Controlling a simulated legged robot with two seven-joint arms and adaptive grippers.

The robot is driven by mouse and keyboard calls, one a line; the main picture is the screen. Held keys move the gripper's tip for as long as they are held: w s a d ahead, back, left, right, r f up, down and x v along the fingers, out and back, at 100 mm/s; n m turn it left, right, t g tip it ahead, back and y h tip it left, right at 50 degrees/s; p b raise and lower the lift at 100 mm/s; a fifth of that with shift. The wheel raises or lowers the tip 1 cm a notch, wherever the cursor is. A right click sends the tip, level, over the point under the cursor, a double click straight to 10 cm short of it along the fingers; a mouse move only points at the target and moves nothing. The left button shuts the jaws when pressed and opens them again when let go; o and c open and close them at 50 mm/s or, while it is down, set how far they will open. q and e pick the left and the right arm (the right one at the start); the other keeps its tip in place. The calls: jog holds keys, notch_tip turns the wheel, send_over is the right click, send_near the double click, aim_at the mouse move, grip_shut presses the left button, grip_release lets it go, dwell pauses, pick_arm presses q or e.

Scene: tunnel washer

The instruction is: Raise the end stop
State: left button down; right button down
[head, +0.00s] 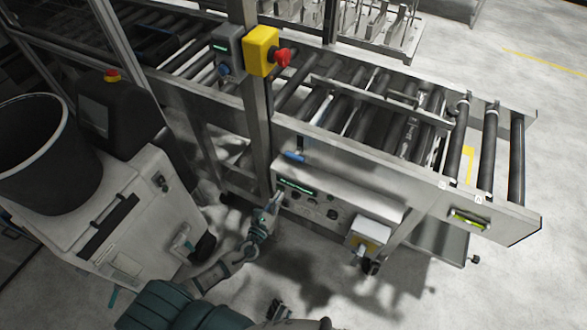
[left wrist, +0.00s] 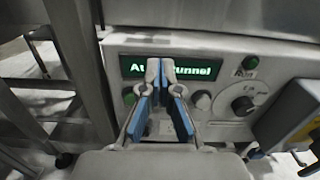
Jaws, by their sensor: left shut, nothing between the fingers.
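My left gripper (head: 274,201) is shut and empty, low in front of the left end of a control panel (head: 322,200) under the roller conveyor. In the left wrist view its blue-padded fingers (left wrist: 160,72) meet at the tips in front of the panel's green-lit display (left wrist: 203,70), hiding part of its text. A green button (left wrist: 129,96) shows left of the fingers, and a black knob (left wrist: 243,105) to the right. I cannot single out the end stop with certainty; the conveyor's open end (head: 517,160) is at the right. My right gripper is not visible.
A metal post (head: 250,120) with a yellow box and red emergency button (head: 282,58) rises beside the panel. A blue handle (head: 293,157) is above it. A small grey-yellow box (head: 368,236) stands at its right. A white cabinet (head: 140,215) is left. Floor at the right is clear.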

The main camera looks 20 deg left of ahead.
aim_at(292, 177)
pick_arm(q)
jog(key=shift+r, duration=0.25)
jog(key=shift+w, duration=0.15)
